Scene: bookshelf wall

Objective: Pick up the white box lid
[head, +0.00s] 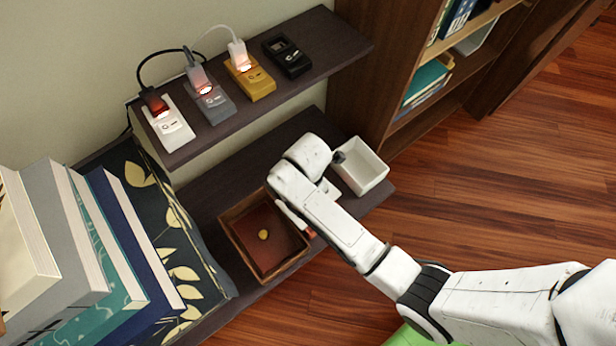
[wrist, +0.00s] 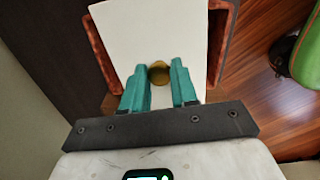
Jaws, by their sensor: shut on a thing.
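The white box lid (wrist: 125,35) is a flat white panel with a round brass knob (wrist: 158,73), seen in the wrist view. My gripper (wrist: 159,76) has its teal fingers on either side of the knob and is shut on it. Reddish-brown wooden walls (wrist: 222,45) show past both sides of the lid. In the head view my arm hides the fingers and most of the lid. An open white box (head: 369,167) stands on the lower shelf, just beyond my wrist, with a small dark thing at its left edge.
A brown wooden box (head: 236,247) with a small yellow round thing (head: 263,234) inside sits on the lower shelf, left of my wrist. The upper shelf (head: 335,45) holds several plugged-in devices and overhangs the lower one. Open floor (head: 500,190) lies right.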

